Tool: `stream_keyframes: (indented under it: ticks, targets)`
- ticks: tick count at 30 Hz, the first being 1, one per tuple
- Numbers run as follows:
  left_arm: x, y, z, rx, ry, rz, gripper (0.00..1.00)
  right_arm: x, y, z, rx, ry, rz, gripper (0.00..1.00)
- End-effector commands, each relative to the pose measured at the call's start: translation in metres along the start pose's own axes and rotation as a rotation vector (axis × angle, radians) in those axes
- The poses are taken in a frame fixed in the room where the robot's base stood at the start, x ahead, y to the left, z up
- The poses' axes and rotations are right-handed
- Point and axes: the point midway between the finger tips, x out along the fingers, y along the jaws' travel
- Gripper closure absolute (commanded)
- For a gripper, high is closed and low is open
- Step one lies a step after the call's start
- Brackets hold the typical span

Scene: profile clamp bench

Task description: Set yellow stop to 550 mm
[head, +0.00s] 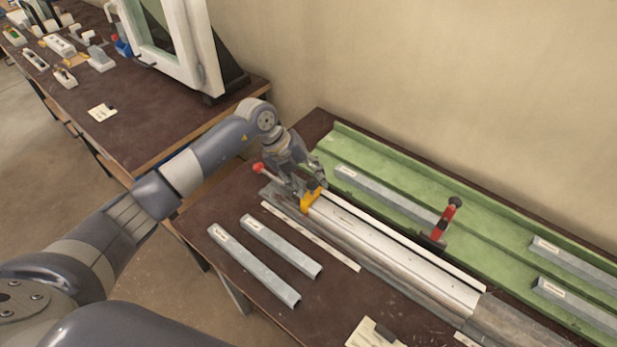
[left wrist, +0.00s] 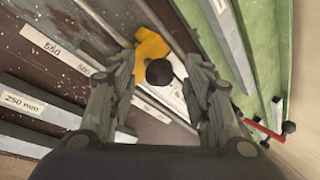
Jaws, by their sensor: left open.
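The yellow stop (head: 310,201) sits on the rail at the left end of the white profile (head: 395,245). In the left wrist view the yellow stop (left wrist: 151,46) has a round black knob (left wrist: 159,72) that shows between my fingers. My left gripper (head: 318,186) is over the stop; in the left wrist view the gripper (left wrist: 165,85) is open, fingers either side of the knob. I cannot tell whether they touch it. A white scale strip (head: 310,236) runs along the rail's front; its marks 550 (left wrist: 45,45) and 500 (left wrist: 84,67) are readable. The stop's exact reading is unclear.
A red-handled clamp (head: 447,220) stands behind the profile, and a red knob (head: 258,168) is at the rail's left end. Grey bars (head: 252,265) lie in front; others lie in the green tray (head: 375,150). A paper note (head: 372,334) lies at the front edge.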

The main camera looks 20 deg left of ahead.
Motion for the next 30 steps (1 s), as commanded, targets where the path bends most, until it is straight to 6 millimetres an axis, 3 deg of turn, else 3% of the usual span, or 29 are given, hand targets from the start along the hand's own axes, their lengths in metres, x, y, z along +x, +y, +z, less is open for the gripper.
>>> stream_keyframes:
  ticks: [8,12,14,20,30]
  targets:
    - [0.002,0.0,0.0,0.0,0.0,0.001,0.57,0.0,-0.013,-0.004,0.003,0.006,-0.016,0.56]
    - [0.001,0.0,0.0,0.0,0.0,0.001,0.89,0.0,-0.025,-0.005,0.002,0.007,-0.029,0.56]
    - [0.001,0.0,0.0,0.0,0.0,0.001,1.0,0.0,-0.027,-0.003,0.001,0.005,-0.031,0.56]
    - [0.001,0.005,0.004,-0.001,-0.001,0.002,1.0,0.003,-0.025,0.0,-0.001,0.001,-0.03,0.56]
    - [-0.022,0.056,0.061,-0.006,-0.009,0.006,1.0,0.038,-0.013,0.006,-0.002,-0.003,-0.013,0.56]
